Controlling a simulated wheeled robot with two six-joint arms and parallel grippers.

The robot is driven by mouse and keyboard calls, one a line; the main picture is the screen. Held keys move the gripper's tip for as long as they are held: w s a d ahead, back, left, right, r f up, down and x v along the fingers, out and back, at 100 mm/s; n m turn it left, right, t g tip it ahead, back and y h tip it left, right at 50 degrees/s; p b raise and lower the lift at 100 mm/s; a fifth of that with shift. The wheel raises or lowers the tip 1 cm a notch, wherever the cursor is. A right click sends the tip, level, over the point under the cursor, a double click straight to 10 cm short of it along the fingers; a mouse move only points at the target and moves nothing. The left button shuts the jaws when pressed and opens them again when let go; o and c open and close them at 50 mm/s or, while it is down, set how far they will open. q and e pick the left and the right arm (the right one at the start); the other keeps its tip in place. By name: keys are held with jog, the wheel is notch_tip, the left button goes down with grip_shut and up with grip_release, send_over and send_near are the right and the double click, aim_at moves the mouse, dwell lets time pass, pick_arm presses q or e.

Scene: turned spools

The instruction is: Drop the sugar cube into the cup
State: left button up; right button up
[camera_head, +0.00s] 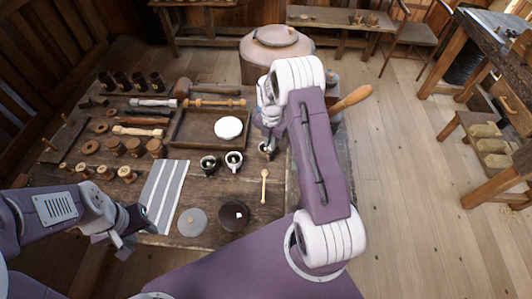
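A small white sugar cube (240,215) lies in a dark round bowl (231,222) near the table's front edge. A third small cup (266,150) is partly hidden beside my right gripper (269,144). That gripper points down at this cup; its fingers are too small and covered to show whether they are open or hold anything. My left gripper (128,232) is low at the table's front left, apart from the bowl; its finger opening is unclear.
A wooden tray (183,133) with a white plate (228,128) lies behind the cups. Turned spools and tools crowd the left side.

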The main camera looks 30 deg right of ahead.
jog(key=o, duration=0.4)
notch_tip(320, 180, up, 9)
jog(key=shift+r, duration=0.1)
jog(key=shift+a, duration=0.1)
dwell(0.6)
